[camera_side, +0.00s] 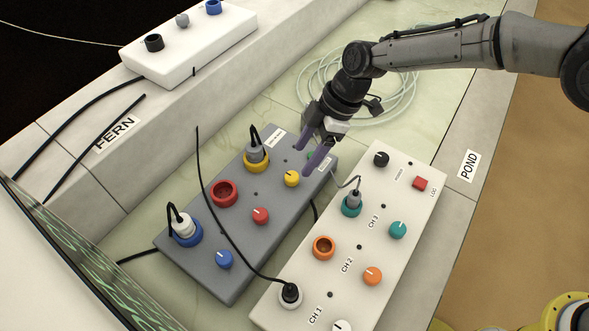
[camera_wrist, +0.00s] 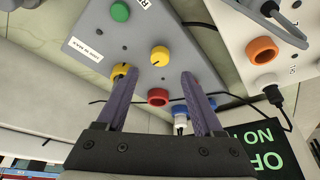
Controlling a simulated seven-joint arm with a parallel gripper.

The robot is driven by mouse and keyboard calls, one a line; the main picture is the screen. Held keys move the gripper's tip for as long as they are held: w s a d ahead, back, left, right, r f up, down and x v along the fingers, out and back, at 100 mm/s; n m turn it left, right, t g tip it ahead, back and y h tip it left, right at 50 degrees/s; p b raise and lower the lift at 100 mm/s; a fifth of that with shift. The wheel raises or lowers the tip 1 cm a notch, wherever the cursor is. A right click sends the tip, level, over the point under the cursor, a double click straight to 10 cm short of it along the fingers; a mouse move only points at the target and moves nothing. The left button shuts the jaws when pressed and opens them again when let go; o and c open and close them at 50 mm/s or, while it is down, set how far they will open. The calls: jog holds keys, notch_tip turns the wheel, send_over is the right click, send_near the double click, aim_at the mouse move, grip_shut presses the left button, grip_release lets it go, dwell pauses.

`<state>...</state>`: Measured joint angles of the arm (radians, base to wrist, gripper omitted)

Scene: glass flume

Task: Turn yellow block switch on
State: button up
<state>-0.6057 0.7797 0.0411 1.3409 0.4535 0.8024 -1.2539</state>
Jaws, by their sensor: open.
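The yellow knob (camera_side: 292,178) is on the grey block (camera_side: 190,265), close to its far right end. A thin pointer line shows on its top. The yellow-ringed socket (camera_side: 256,164) beside it holds a grey plug with a black cable. My gripper (camera_side: 304,158) is open and empty above the far end of the grey block, its purple fingers pointing down near the knob. In the wrist view, the yellow knob (camera_wrist: 160,56) appears between and just beyond the two fingertips of my gripper (camera_wrist: 160,73). The left finger partly covers the yellow socket (camera_wrist: 119,72). I cannot tell any contact.
The grey block also has a red knob (camera_side: 260,215), a blue knob (camera_side: 224,259) and a green button (camera_wrist: 120,11). A white block (camera_side: 425,260) with knobs and plugs stands close on the right. A loose black cable (camera_side: 222,223) crosses the grey block.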

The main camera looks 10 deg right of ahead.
aim_at(292, 176)
jog(key=x, duration=0.6)
jog(key=shift+a+f, duration=0.15)
jog(key=shift+f, duration=0.1)
grip_shut()
